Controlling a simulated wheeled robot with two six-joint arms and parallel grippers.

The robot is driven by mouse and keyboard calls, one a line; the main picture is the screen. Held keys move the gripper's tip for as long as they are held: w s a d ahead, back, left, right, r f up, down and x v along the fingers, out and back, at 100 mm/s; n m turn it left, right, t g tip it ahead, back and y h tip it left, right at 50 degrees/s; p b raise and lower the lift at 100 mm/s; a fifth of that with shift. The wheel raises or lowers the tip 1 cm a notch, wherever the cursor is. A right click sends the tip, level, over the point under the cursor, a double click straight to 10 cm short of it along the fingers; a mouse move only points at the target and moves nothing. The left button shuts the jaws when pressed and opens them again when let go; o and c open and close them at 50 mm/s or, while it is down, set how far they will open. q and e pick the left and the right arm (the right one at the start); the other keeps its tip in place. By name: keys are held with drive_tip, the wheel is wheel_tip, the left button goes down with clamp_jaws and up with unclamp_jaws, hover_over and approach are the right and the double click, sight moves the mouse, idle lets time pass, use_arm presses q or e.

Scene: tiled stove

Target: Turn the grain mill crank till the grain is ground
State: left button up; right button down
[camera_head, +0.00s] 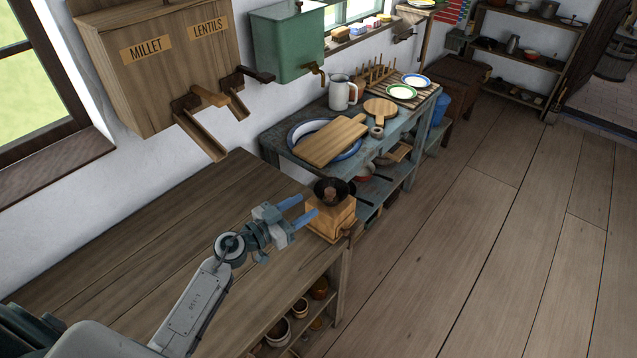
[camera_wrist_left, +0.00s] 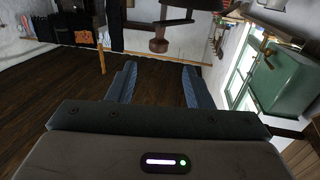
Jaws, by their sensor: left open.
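The grain mill is a light wooden box (camera_head: 330,218) with a dark hopper (camera_head: 333,190) on top, at the far right corner of the wooden bench. A brown knob-like part shows at the hopper; the crank's shape is hard to make out there. My left gripper (camera_head: 304,208) is open beside the mill, on its left, with its blue fingers pointing at it. In the left wrist view, nothing shows between the fingers (camera_wrist_left: 158,84). A dark bar with a brown knob (camera_wrist_left: 158,45), which looks like the crank handle, shows beyond them. My right gripper is not in view.
The bench top (camera_head: 170,245) is otherwise bare. Millet and lentil bins (camera_head: 160,55) with chutes hang on the wall above it. A green cistern (camera_head: 287,42) hangs farther along. A blue table (camera_head: 290,150) with boards and dishes stands beyond the mill. Floor is free at right.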

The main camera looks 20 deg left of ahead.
sight(326, 194)
use_arm(q)
drive_tip(key=p+x, duration=0.1)
drive_tip(key=x, duration=0.8)
drive_tip(key=shift+w+d, duration=0.25)
drive_tip(key=shift+f, duration=0.1)
clamp_jaws()
